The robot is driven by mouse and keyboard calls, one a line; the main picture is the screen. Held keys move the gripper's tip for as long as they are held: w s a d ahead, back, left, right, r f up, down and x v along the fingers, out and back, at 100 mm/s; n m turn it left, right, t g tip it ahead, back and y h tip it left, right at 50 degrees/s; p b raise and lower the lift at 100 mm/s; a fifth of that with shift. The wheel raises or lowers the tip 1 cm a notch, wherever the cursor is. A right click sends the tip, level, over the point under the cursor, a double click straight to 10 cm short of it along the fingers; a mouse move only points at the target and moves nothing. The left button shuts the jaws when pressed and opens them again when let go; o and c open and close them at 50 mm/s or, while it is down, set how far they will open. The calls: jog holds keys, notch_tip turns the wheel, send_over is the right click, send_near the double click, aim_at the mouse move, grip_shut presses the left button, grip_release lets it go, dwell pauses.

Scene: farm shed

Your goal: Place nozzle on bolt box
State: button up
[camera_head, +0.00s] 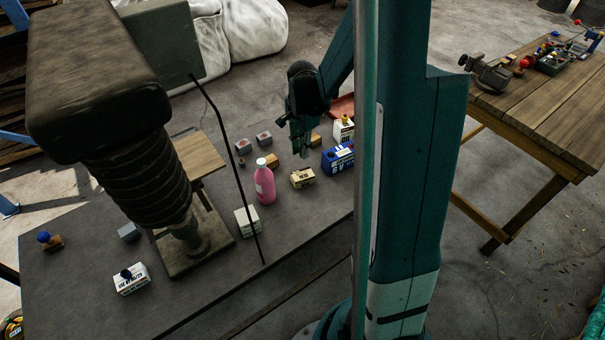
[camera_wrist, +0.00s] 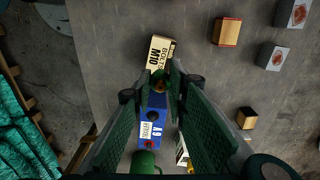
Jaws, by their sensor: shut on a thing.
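The bolt box (camera_head: 303,178) is a small cream carton standing on the dark table. In the wrist view it shows the print "BOLTS M10" (camera_wrist: 157,53), just beyond my fingertips. My gripper (camera_head: 305,150) points down above the table, a little behind and above the box in the head view. In the wrist view its green fingers (camera_wrist: 162,82) are closed on a small brownish thing, which I take to be the nozzle (camera_wrist: 159,84). Most of the nozzle is hidden by the fingers. A gap between it and the box cannot be judged.
A blue box (camera_head: 338,158) and a white box (camera_head: 343,131) stand close on the right. A pink bottle (camera_head: 264,183) stands to the left of the bolt box. A wooden block (camera_head: 272,160) and small grey cubes lie behind.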

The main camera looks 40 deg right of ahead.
jog(key=b, duration=0.1)
send_over(303, 174)
jog(key=shift+a+f, duration=0.1)
jog(key=shift+f, duration=3.05)
jog(key=shift+f, duration=0.1)
jog(key=shift+f+b, duration=0.3)
jog(key=shift+f, duration=1.45)
jog(key=shift+f, duration=0.15)
jog(key=o, duration=0.7)
jog(key=shift+o, duration=0.3)
